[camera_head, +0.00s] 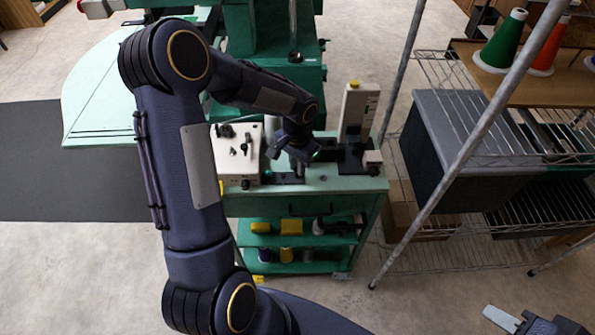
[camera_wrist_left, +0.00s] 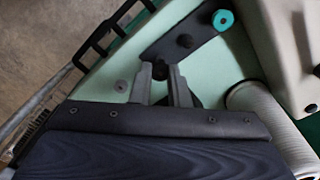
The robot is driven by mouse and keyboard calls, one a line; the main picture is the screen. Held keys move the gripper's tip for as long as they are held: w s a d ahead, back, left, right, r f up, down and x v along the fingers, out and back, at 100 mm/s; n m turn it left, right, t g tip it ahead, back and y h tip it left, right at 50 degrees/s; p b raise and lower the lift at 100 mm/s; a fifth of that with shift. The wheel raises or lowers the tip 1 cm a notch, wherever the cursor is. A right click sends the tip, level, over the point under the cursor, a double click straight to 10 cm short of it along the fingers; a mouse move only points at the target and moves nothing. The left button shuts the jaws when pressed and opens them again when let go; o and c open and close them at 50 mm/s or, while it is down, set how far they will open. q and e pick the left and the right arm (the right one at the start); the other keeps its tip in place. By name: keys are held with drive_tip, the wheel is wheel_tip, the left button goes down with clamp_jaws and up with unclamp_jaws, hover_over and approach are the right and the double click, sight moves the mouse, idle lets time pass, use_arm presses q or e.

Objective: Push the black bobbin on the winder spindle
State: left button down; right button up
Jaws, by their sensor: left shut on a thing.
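My left gripper (camera_head: 298,160) reaches down over the green cart top, between a cream box and a tall cream unit. In the left wrist view its two grey fingers (camera_wrist_left: 163,76) are shut on a small black piece, which I take for the black bobbin (camera_wrist_left: 160,70). A dark plate, apparently the winder (camera_wrist_left: 185,38), lies just beyond the fingertips, with a dark knob and a teal disc (camera_wrist_left: 222,20). I cannot clearly make out the spindle or whether the bobbin touches it. My right gripper (camera_head: 503,319) is partly in view at the lower right, away from the cart.
The cream box with knobs (camera_head: 238,152) stands left of my left gripper. The tall cream unit (camera_head: 356,112) stands to the right. A white cylinder (camera_wrist_left: 262,105) is close beside the fingers. A wire rack (camera_head: 470,140) with thread cones stands right of the cart (camera_head: 345,184).

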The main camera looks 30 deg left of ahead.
use_arm(q)
drive_tip(key=shift+r+p, duration=0.65)
drive_tip(key=shift+r, duration=0.45)
